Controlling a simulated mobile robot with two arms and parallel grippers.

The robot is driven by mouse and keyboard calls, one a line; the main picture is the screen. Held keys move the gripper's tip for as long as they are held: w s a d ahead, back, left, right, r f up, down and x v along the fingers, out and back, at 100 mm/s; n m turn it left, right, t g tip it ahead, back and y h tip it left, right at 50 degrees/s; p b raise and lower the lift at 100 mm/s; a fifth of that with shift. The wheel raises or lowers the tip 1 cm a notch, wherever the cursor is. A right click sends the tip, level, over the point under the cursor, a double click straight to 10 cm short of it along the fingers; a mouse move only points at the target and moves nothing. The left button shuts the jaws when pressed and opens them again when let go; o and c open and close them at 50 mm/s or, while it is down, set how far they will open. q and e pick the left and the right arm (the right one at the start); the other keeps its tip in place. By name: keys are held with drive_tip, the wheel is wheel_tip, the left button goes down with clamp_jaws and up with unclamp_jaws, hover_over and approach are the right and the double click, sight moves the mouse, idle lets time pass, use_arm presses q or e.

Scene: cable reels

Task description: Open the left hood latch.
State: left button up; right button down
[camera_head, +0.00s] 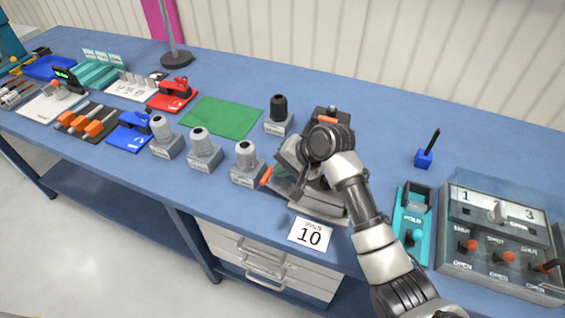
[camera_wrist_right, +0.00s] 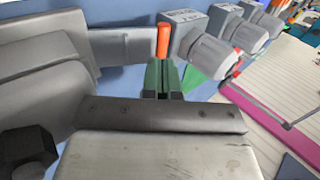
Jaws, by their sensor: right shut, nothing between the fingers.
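A grey hooded connector unit (camera_head: 318,207) stands on the blue bench behind the "10" card. An orange latch handle (camera_head: 266,176) sticks out on its left side, and a second orange handle (camera_head: 328,119) shows at its back. My right gripper (camera_head: 299,187) is over the unit, partly hidden by its own wrist. In the right wrist view the dark green fingers (camera_wrist_right: 163,80) are closed together, empty, just below the left orange handle (camera_wrist_right: 162,41) in the picture. I cannot tell whether they touch it. My left gripper is not in view.
Several grey cable glands (camera_head: 245,165) stand left of the unit. The card (camera_head: 311,233) lies in front. A teal device (camera_head: 413,215) and a switch panel (camera_head: 490,235) stand to the right. A green mat (camera_head: 222,117) lies behind left.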

drive_tip(key=shift+r, duration=0.15)
drive_tip(key=shift+a+f, duration=0.1)
drive_tip(key=shift+f, duration=0.1)
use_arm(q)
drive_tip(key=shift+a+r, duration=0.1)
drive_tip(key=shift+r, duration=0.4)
